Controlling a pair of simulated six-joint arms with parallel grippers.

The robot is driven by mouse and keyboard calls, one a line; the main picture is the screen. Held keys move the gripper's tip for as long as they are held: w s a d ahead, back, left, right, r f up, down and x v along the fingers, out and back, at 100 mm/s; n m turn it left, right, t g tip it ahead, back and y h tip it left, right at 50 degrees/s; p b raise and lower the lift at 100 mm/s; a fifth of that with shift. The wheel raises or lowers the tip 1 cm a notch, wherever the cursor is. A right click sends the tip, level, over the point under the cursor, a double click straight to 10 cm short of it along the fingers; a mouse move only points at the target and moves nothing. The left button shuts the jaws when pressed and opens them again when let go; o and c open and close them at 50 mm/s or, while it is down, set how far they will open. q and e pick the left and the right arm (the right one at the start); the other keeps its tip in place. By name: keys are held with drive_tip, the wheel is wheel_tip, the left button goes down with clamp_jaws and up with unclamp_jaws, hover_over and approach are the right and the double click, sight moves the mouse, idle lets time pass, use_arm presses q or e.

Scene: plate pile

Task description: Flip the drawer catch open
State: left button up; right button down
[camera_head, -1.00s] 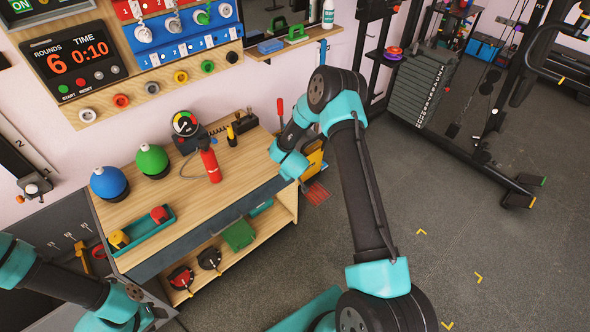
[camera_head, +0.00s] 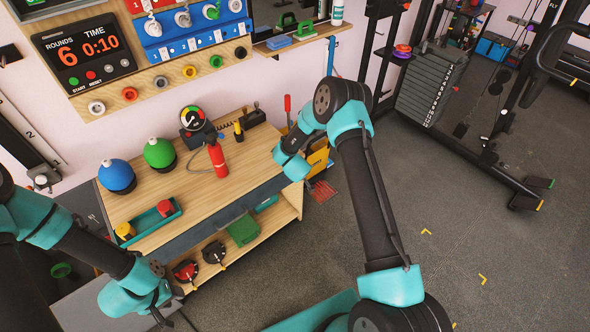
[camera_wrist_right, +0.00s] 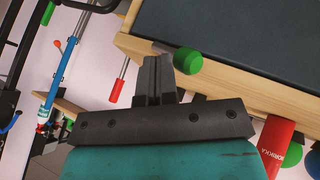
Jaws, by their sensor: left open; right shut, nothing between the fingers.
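A green cylindrical knob (camera_wrist_right: 188,61) on a short metal stem sits at the wooden edge of a dark-faced panel (camera_wrist_right: 230,28) in the right wrist view; it looks like the drawer catch. My right gripper (camera_wrist_right: 158,72) is shut and empty, its fingertips close beside the knob on its left; I cannot tell whether they touch. In the head view the teal right arm hides this gripper and the catch at the right end of the workbench (camera_head: 245,150). My left gripper (camera_head: 169,304) is open and empty at the lower left, in front of the bench.
A red bottle (camera_head: 218,160), a gauge (camera_head: 193,119), a blue ball (camera_head: 116,174) and a green ball (camera_head: 159,153) stand on the bench. A teal tray (camera_head: 150,220) lies at its front left. A gym rack (camera_head: 435,85) stands right. Grey floor (camera_head: 470,215) is open.

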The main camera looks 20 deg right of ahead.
drive_tip(key=shift+d, duration=0.1)
idle(0.3)
drive_tip(key=v, duration=1.2)
idle(0.4)
drive_tip(key=s+a+f+m+g+y, duration=0.1)
drive_tip(key=s+a+m+g+y, duration=0.1)
drive_tip(key=s, duration=0.6)
drive_tip(key=s+a+f+m+g+y, duration=0.2)
drive_tip(key=s+a, duration=0.1)
drive_tip(key=s, duration=0.6)
drive_tip(key=s+a+f+m+g+y, duration=0.2)
drive_tip(key=s+y, duration=0.1)
drive_tip(key=s, duration=0.6)
drive_tip(key=shift+a+f+g, duration=0.15)
drive_tip(key=shift+a+g, duration=0.15)
drive_tip(key=shift+a, duration=0.1)
